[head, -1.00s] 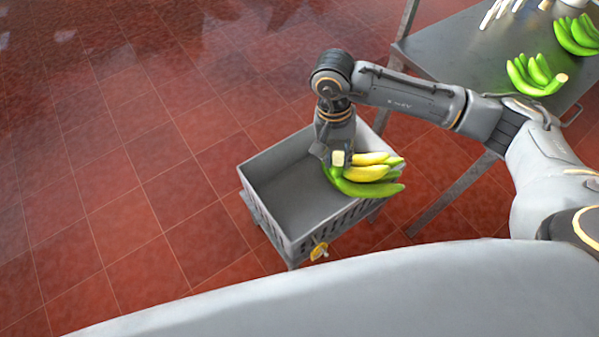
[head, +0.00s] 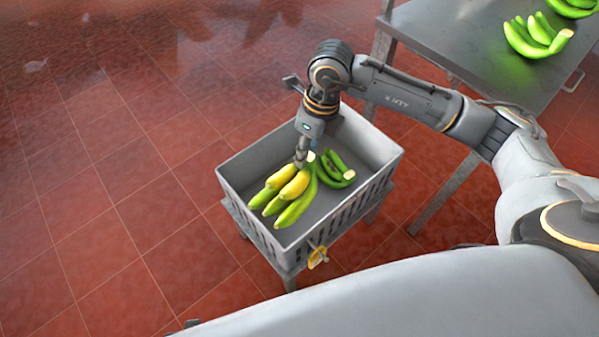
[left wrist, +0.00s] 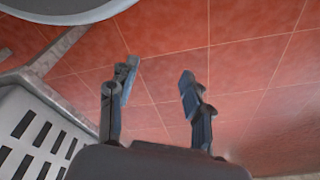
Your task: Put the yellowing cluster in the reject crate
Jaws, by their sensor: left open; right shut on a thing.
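The yellowing cluster (head: 287,188), with yellow and green fingers, hangs from my right gripper (head: 302,158) in the head view. The gripper is shut on its stem end. The cluster is within the outline of the grey crate (head: 375,183), toward its left side; I cannot tell whether it touches the floor or wall. A green cluster (head: 338,170) lies in the crate to its right. In the left wrist view my left gripper (left wrist: 155,80) is open and empty, its two fingers apart over the red floor.
The crate stands on a low grey stand and bears a yellow tag (head: 318,257). A metal table (head: 440,40) at the upper right carries more green clusters (head: 537,37). The tiled floor left of the crate is clear. The slatted side of a grey crate (left wrist: 35,130) shows in the left wrist view.

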